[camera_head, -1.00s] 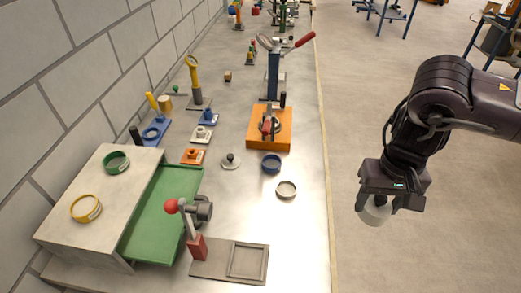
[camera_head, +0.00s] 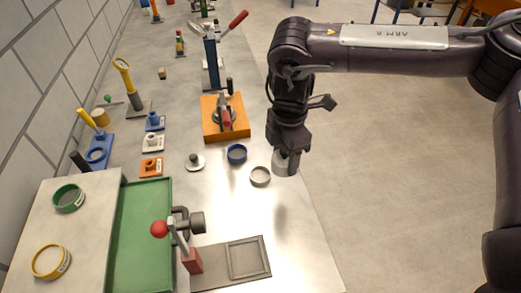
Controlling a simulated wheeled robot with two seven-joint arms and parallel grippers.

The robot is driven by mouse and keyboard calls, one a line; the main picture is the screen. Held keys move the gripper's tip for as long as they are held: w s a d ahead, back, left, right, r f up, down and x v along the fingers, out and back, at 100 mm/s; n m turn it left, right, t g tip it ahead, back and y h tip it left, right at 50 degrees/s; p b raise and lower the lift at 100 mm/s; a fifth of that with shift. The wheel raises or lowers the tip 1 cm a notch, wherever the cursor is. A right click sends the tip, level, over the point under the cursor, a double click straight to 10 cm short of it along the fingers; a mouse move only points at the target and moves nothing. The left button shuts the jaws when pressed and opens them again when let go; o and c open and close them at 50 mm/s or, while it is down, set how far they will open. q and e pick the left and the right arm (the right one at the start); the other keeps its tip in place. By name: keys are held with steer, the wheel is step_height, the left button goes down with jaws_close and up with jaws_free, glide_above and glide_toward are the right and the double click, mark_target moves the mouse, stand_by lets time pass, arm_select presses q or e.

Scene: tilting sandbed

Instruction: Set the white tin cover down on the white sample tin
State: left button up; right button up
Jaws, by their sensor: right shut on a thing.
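The white sample tin (camera_head: 260,176) stands open-topped on the grey bench near its right edge. My right gripper (camera_head: 289,150) points down and is shut on the white tin cover (camera_head: 285,164). The cover hangs above the bench, just right of the tin and apart from it in the picture. The jaws partly hide the cover's top. My left gripper is not in view.
A blue tin (camera_head: 236,154) and a pale disc with a dark knob (camera_head: 195,162) stand left of the white tin. Behind is an orange base with a clamp (camera_head: 226,132). A green tray (camera_head: 142,235) and a red-knobbed lever device (camera_head: 180,240) stand nearer.

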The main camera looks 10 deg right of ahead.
mark_target(276, 152)
steer(key=n, duration=0.2)
steer(key=w+a+f+n, duration=0.1)
steer(key=n, duration=0.1)
steer(key=w+n, duration=0.1)
steer(key=n, duration=0.2)
steer(key=shift+a+f, duration=0.25)
steer(key=shift+a, duration=0.1)
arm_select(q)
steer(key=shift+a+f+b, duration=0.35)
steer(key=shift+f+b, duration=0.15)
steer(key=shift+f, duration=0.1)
arm_select(e)
steer(key=w+a+n, duration=0.1)
steer(key=n, duration=0.4)
steer(key=w+a+f+n, duration=0.1)
steer(key=n, duration=0.4)
steer(key=w+a+f+n, duration=0.1)
steer(key=w+n, duration=0.1)
steer(key=n, duration=0.4)
steer(key=shift+w+f, duration=0.1)
steer(key=shift+f, duration=0.15)
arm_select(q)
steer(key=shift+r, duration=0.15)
